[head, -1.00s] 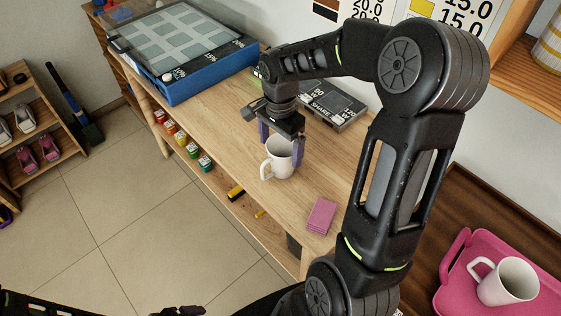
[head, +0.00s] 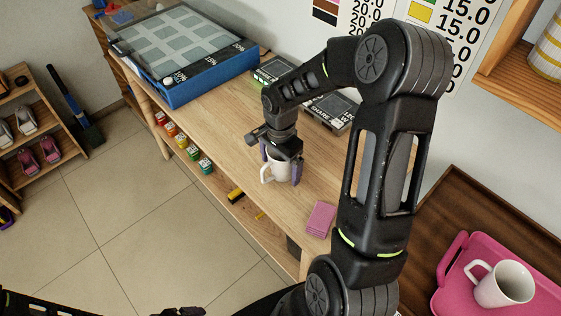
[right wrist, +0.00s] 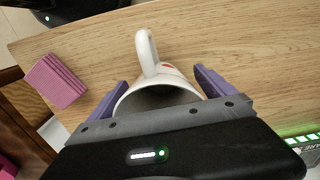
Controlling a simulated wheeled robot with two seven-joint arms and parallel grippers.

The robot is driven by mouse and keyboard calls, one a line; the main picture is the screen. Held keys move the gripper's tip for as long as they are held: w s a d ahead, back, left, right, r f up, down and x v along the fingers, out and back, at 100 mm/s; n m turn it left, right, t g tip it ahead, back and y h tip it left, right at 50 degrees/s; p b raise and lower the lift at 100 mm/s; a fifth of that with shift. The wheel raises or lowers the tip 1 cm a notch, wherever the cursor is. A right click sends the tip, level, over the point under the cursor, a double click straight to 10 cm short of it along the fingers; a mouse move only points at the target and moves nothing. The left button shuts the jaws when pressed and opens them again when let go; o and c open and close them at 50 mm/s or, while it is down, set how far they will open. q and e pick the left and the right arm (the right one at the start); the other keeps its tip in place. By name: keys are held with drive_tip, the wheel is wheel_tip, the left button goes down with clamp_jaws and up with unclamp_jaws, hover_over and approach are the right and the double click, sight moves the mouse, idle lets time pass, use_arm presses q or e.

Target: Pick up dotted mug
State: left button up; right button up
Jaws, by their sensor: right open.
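A white mug (head: 271,173) stands upright on the wooden table under my right gripper (head: 281,166). In the right wrist view the mug (right wrist: 148,67) shows its handle pointing away from the gripper and a small red mark on its side. The purple fingers of my right gripper (right wrist: 160,78) are open, one on each side of the mug's body, with a visible gap at the right finger. The mug's far side and lower part are partly hidden. A second white mug (head: 503,285), with no dots visible, stands on a pink tray (head: 451,262). My left gripper does not show.
Pink sponge-like blocks (head: 320,218) lie near the table's front right corner. Dark boxes (head: 331,112) stand by the wall behind the gripper. A big blue case (head: 212,84) fills the table's far left. The table left of the mug is clear.

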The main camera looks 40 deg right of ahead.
drive_tip(key=shift+f, duration=0.6)
drive_tip(key=shift+c, duration=0.3)
drive_tip(key=c, duration=1.8)
drive_tip(key=shift+r, duration=0.1)
drive_tip(key=shift+c, duration=0.2)
wheel_tip(320, 180, up, 10)
drive_tip(key=b, duration=0.1)
